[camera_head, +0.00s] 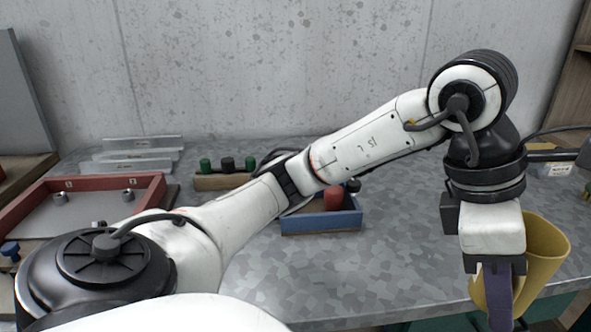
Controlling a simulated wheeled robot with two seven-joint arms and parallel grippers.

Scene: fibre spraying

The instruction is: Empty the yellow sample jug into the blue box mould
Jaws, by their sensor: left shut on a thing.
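The yellow jug (543,250) is at the lower right in the head view, in front of the table's front edge. My left gripper (497,296) points down and is shut on the jug, hiding part of it. The jug leans, with its wide mouth up and to the right; its contents cannot be seen. A blue open box (320,224) stands on the table at the middle, partly behind my left arm, with a red piece inside. I cannot tell if this box is the mould. My right gripper is not in view.
A red frame (20,208) around a grey plate lies at the left. A wooden rack (222,181) with green and black knobs and clear strips (140,142) stand at the back. A pale container (556,168) is at the right. The table (395,265) is clear right of the blue box.

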